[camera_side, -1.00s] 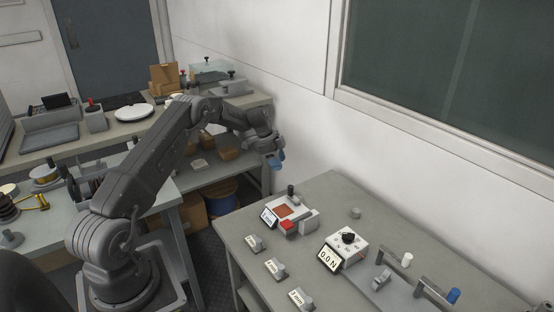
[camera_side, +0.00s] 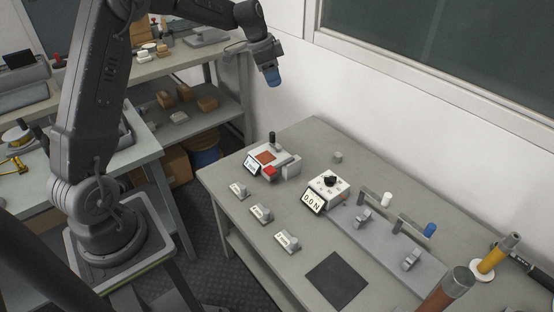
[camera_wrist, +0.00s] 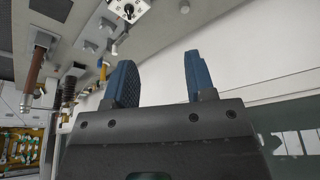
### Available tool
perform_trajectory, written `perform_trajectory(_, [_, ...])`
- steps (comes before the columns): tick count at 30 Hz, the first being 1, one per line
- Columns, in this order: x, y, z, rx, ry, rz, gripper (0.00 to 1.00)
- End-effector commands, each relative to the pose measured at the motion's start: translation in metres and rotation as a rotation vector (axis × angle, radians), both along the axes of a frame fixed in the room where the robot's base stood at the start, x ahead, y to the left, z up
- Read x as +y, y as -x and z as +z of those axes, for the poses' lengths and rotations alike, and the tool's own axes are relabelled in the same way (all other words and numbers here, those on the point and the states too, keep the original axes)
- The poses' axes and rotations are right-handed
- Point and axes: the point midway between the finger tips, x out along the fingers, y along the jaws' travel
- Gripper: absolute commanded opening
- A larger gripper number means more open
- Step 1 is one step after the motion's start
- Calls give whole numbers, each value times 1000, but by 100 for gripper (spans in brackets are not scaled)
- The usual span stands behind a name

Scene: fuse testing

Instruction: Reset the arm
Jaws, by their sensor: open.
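My gripper (camera_side: 271,75) hangs in the air in the side view, above and beyond the far left corner of the grey workbench (camera_side: 309,237). In the wrist view, my gripper (camera_wrist: 158,82) shows two blue fingers spread apart with nothing between them. My arm rises from its base at the left and bends over at the top of the side view. Its upper part is cut off by the frame edge.
A white wall stands behind. A shelf bench (camera_side: 203,65) holds boxes.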

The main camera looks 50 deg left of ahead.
Motion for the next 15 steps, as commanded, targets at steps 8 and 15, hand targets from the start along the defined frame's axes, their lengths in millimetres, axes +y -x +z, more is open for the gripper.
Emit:
perform_trajectory(8, [-95, 88, 79, -27, -24, 173, 50])
perform_trajectory(15, [-152, 184, 101, -77, -15, 332, 50])
